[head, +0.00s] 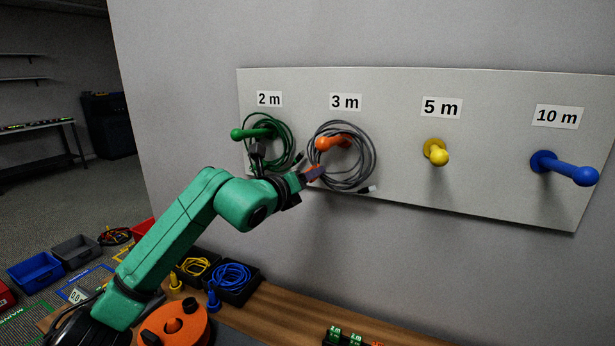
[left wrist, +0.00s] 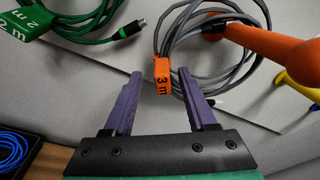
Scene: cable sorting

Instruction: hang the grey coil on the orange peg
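The grey coil (head: 358,182) is around the orange peg (head: 330,143) under the 3 m label, against the board. In the left wrist view, the coil (left wrist: 192,50) shows behind the thick orange peg (left wrist: 275,45), and an orange 3 m tag (left wrist: 162,76) is on its strands. My left gripper (head: 312,176) is at the coil's lower left. In the left wrist view, its two purple fingers (left wrist: 160,78) are apart, with the tag at the gap between their tips and clear space beside it. My right gripper is out of view.
A green coil (head: 284,148) hangs on the green peg (head: 245,133) close to my left gripper. The yellow peg (head: 437,153) and blue peg (head: 570,171) are bare. Below, a black bin holds a blue coil (head: 232,276) on the wooden bench (head: 270,318).

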